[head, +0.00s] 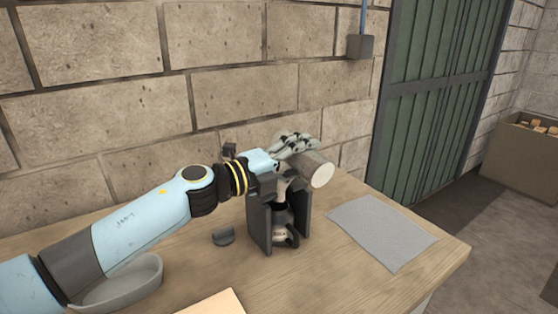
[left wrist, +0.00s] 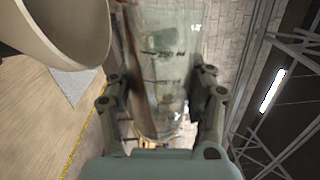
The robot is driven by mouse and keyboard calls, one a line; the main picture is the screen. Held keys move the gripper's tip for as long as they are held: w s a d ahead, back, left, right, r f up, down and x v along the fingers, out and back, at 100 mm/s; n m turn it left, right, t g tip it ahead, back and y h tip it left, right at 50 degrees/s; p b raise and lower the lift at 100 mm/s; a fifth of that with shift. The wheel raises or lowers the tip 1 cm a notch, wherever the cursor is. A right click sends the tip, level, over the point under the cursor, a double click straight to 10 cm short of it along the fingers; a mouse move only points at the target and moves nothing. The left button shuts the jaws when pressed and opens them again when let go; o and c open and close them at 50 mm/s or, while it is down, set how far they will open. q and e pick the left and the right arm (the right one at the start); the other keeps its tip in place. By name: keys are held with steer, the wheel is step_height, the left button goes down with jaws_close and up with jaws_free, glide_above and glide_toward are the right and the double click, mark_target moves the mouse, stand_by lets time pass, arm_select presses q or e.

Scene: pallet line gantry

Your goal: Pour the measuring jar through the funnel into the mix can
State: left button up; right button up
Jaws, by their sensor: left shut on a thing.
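My left gripper (head: 294,144) is shut on the measuring jar (head: 308,167), above the table. In the left wrist view the jar (left wrist: 168,65) shows printed graduations between the two fingers. A dark grey stand (head: 258,222) is below the gripper. A small pale and dark vessel, probably the mix can (head: 281,236), is between its uprights, partly hidden. A beige round-rimmed thing (left wrist: 70,35), possibly the funnel, fills the upper left of the wrist view. Whether liquid flows cannot be told. My right gripper is out of view.
A grey mat (head: 382,232) lies right of the stand, near the table's right edge. A grey oval tray (head: 150,275) is partly behind my left arm. A block wall (head: 95,45) stands behind.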

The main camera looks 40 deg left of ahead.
arm_select(q)
steer(key=shift+r, duration=0.1)
stand_by(0.3)
steer(key=shift+w+a+r+n+p, duration=0.15)
steer(key=shift+r+n+p, duration=0.2)
steer(key=shift+n+p, duration=0.4)
steer(key=shift+a+r+n+p, duration=0.15)
steer(key=shift+r+n+p, duration=0.25)
steer(key=shift+p, duration=0.55)
stand_by(1.3)
steer(key=shift+d+r+n+p, duration=0.1)
steer(key=shift+n+p, duration=0.25)
steer(key=shift+p, duration=0.05)
steer(key=shift+r, duration=0.15)
